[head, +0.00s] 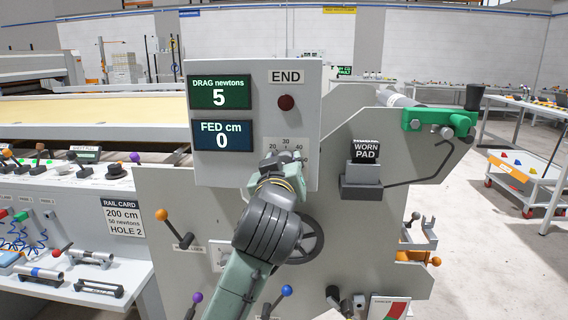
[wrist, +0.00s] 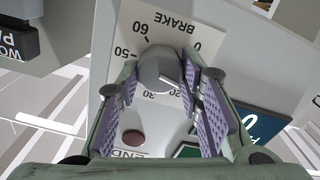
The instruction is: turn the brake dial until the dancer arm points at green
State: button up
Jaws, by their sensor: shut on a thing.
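The brake dial (wrist: 157,68) is a grey round knob on a white scale plate marked BRAKE (wrist: 172,22). My gripper (wrist: 160,76) is shut on it, with purple pads at both sides. The dial's white line points down and right, close to the 20. In the head view my gripper (head: 289,165) covers the dial, and only the 20, 30 and 40 marks show above it. A card with red and green areas (head: 388,308) is cut off by the bottom edge. I cannot make out the dancer arm.
The panel shows a DRAG display (head: 219,92) reading 5 and a FED display (head: 221,135) reading 0. A dark red END button (head: 286,102) sits above the dial. A handwheel (head: 308,243) and an orange-knobbed lever (head: 174,228) are close to my arm.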

jog(key=shift+m, duration=0.3)
jog(key=m, duration=0.2)
jog(key=shift+d+m, duration=0.1)
jog(key=shift+m, duration=0.2)
jog(key=shift+m+b, duration=0.5)
jog(key=shift+m, duration=1.3)
jog(key=o, duration=1.2)
jog(key=shift+c, duration=0.2)
jog(key=s, duration=0.7)
jog(key=shift+s, duration=0.3)
